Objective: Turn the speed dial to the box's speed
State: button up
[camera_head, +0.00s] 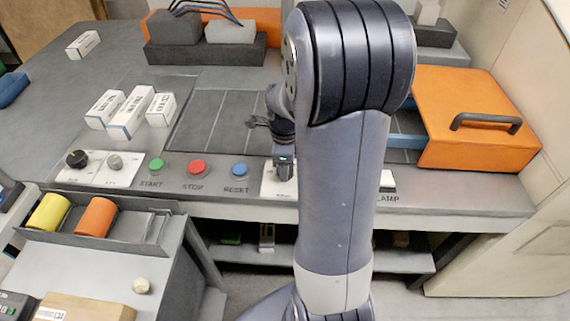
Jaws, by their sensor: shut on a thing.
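My gripper (284,176) points down at a small white plate (270,187) on the front edge of the bench. It is shut on a control there, which the fingers hide. I cannot tell how the control is turned. A black dial (77,158) and a grey dial (115,162) sit on another white plate at the left, apart from my gripper; their markings are too small to read. Several white boxes with print stand on the bench, among them one in the middle of a group (131,112). Their print is not readable.
Green (156,165), red (197,167) and blue (239,170) buttons line the edge left of my gripper. An orange cover with a black handle (470,117) stands at the right. A tray with yellow (49,212) and orange (96,217) rolls is at lower left.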

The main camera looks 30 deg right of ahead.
jog(key=o, duration=1)
jog(key=shift+c, duration=0.2)
notch_tip(320, 180, up, 11)
jog(key=shift+f, duration=0.15)
notch_tip(320, 180, down, 11)
jog(key=shift+r, duration=0.1)
dwell(0.4)
